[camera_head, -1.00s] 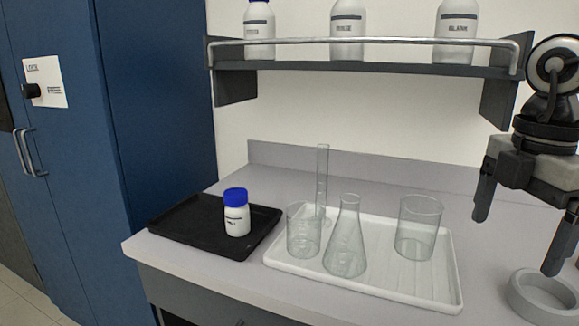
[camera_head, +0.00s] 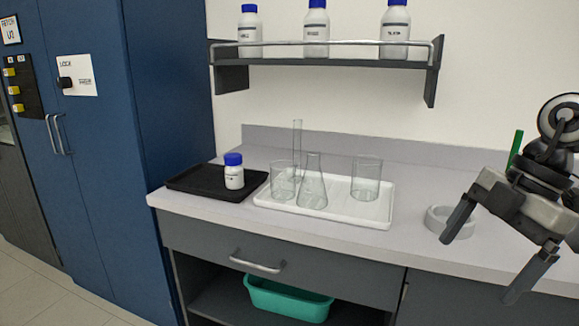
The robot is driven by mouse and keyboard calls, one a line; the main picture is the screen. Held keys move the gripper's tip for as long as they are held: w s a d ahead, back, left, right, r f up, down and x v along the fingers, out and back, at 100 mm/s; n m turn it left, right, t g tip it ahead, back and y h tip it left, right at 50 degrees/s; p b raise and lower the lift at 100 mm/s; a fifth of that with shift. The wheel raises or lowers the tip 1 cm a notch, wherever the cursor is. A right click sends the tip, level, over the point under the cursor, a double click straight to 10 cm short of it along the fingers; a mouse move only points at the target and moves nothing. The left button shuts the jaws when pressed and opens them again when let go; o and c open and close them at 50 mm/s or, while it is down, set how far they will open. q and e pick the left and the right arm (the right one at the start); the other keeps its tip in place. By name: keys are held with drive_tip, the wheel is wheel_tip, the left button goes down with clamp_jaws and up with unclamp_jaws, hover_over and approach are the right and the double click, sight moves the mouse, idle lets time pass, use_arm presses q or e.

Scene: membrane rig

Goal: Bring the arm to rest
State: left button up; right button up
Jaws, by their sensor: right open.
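My right gripper (camera_head: 490,268) is at the right edge of the view, in front of the bench's front edge. Its two dark fingers are spread wide with nothing between them. My left gripper is not in view.
The bench holds a white tray (camera_head: 376,214) with several glass vessels and a black tray (camera_head: 190,184) with a blue-capped bottle (camera_head: 234,172). A shelf (camera_head: 330,64) carries three bottles. A drawer handle (camera_head: 257,266) juts out above a teal bin (camera_head: 288,300). Blue cabinets (camera_head: 170,100) stand left.

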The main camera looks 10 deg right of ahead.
drive_tip(key=s+a+f+m+t, duration=0.1)
drive_tip(key=f+m+t, duration=0.3)
drive_tip(key=f, duration=0.4)
drive_tip(key=s+a+f+m+t, duration=0.1)
drive_tip(key=a+f+m+t, duration=0.3)
drive_tip(key=f, duration=0.5)
drive_tip(key=s+a+f+m+t, duration=0.1)
drive_tip(key=a+f+m+t, duration=0.1)
drive_tip(key=f+m+t, duration=0.3)
wheel_tip(320, 180, down, 4)
drive_tip(key=shift+s+a+m+t+p, duration=0.3)
drive_tip(key=shift+a+m+p, duration=0.15)
drive_tip(key=shift+m, duration=0.65)
drive_tip(key=s+a+f+g, duration=0.1)
drive_tip(key=a, duration=0.2)
drive_tip(key=s+a+f+m+g, duration=0.1)
drive_tip(key=s+a+f, duration=0.1)
drive_tip(key=a, duration=0.1)
drive_tip(key=s+a+f+m+g, duration=0.1)
drive_tip(key=s+a+f, duration=0.1)
drive_tip(key=a, duration=0.1)
drive_tip(key=shift+s+f+g+h, duration=0.2)
drive_tip(key=shift+s+g+h, duration=0.1)
drive_tip(key=shift+h, duration=0.1)
drive_tip(key=shift+c, duration=0.3)
